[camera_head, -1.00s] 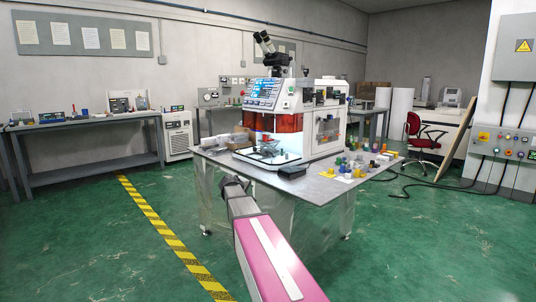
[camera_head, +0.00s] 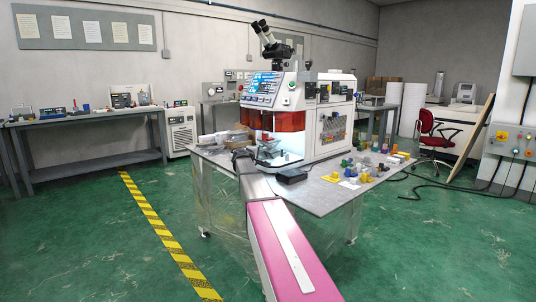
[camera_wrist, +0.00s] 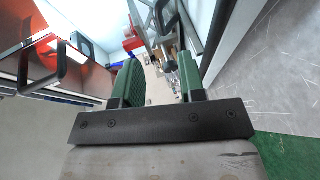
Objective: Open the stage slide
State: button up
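The machine (camera_head: 325,105) with binoculars on top stands on the grey table. Its front has orange-red tinted panels (camera_head: 290,121) above a lit bay (camera_head: 290,143). A small stage part shows in that bay, but I cannot tell the slide clearly. In the wrist view, a tinted panel with a dark handle (camera_wrist: 42,75) is at left, and a grey metal bracket (camera_wrist: 143,28) lies beyond the fingers. My gripper (camera_wrist: 158,73) has two green fingers apart with nothing seen between them. In the head view, my arm reaches to the table's front-left edge, before the bay.
A black flat box (camera_head: 292,176) and several small coloured parts (camera_head: 365,168) lie on the table (camera_head: 325,198) right of my arm. A red chair (camera_head: 432,135) and cables are further right. A bench (camera_head: 90,163) stands at left.

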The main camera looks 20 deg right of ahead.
aim_at(266, 153)
jog(key=x, duration=1)
jog(key=shift+w+d, duration=0.1)
jog(key=shift+w, duration=0.05)
grip_shut()
